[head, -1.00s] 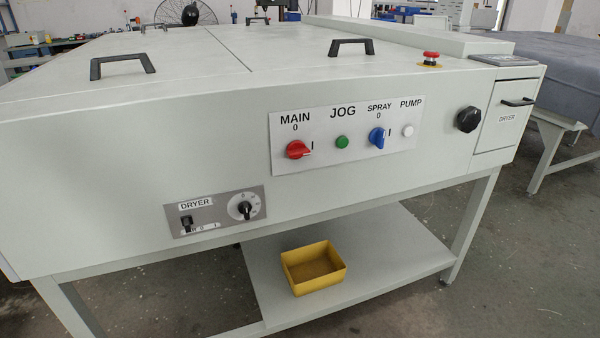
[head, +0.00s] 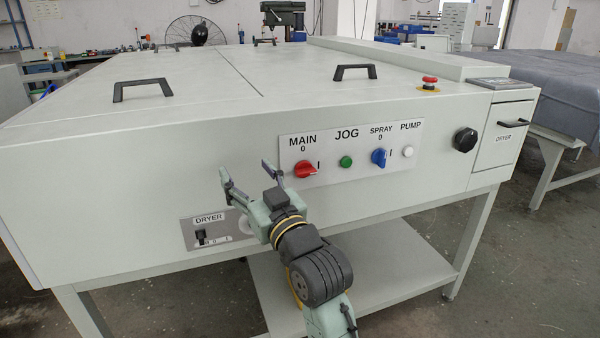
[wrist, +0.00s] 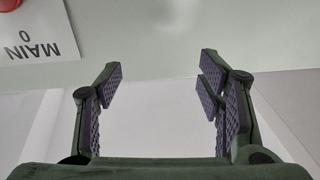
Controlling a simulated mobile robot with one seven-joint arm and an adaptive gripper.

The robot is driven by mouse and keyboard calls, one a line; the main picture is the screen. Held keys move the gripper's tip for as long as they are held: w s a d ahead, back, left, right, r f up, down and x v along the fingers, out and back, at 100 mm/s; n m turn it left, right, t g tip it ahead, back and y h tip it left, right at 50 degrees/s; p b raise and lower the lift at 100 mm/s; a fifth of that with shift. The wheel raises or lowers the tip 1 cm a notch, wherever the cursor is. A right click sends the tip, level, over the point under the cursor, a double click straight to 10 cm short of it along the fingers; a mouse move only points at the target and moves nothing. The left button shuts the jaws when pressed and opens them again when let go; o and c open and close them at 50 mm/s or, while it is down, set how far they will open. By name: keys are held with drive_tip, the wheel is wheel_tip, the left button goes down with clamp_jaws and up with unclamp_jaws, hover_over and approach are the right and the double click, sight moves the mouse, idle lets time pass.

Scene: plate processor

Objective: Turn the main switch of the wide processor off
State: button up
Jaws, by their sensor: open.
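The wide processor (head: 120,190) is a pale grey cabinet with a white control panel on its front. Its main switch (head: 306,170) is a red knob under the label "MAIN 0", its pointed end turned right towards the "I" mark. In the wrist view the switch (wrist: 9,4) is cut off at the top left corner, beside the upside-down MAIN label. My gripper (head: 246,169) is open and empty, left of the switch and apart from it. Its two spread fingers also show in the wrist view (wrist: 160,82), with only bare surface between them.
A green JOG button (head: 346,161), a blue SPRAY knob (head: 379,157) and a white PUMP button (head: 408,152) sit right of the switch. The DRYER plate (head: 192,238) is lower left, partly hidden by my arm. A black knob (head: 465,140) protrudes farther right.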

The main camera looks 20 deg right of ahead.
sight(307, 174)
drive_tip(key=s+d+f+m+g+h, duration=0.1)
drive_tip(key=s+d+f+m+h, duration=0.15)
drive_tip(key=d, duration=0.45)
drive_tip(key=s+d+f+m+g+h, duration=0.1)
drive_tip(key=s+d+f+h, duration=0.15)
drive_tip(key=d, duration=0.45)
drive_tip(key=w+p, duration=0.1)
drive_tip(key=w, duration=0.2)
drive_tip(key=w+p, duration=0.1)
drive_tip(key=w, duration=0.3)
drive_tip(key=w+p, duration=0.2)
drive_tip(key=w, duration=0.2)
drive_tip(key=shift+f, duration=0.3)
drive_tip(key=c, duration=1.1)
drive_tip(key=shift+c, duration=0.2)
